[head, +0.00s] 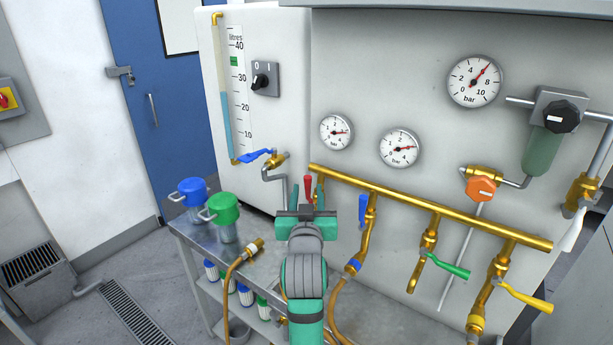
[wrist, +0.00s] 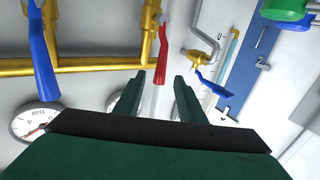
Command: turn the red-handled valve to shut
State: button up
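The red valve handle (head: 308,188) stands roughly upright at the left end of the brass manifold, in line with its branch pipe. It also shows in the wrist view (wrist: 162,65), where the picture is turned about upside down. My gripper (head: 306,197) is in front of this handle. In the wrist view its two green fingers (wrist: 161,92) are apart, with the red handle seen in the gap between them and space on both sides. Whether the fingertips reach the handle's depth is unclear. The valve body is partly hidden behind my gripper in the head view.
A blue handle (head: 362,211) is close on the right along the brass manifold (head: 430,208). Green (head: 448,266) and yellow (head: 525,297) handles are farther right. Another blue handle (head: 254,156) is up left. Blue-topped (head: 192,190) and green-topped (head: 223,208) containers stand on the bench left.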

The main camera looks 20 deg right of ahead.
aim_at(308, 176)
jog(key=x, duration=0.8)
jog(key=shift+w+d, duration=0.1)
jog(key=shift+w, duration=0.25)
jog(key=shift+w+d, duration=0.15)
grip_shut()
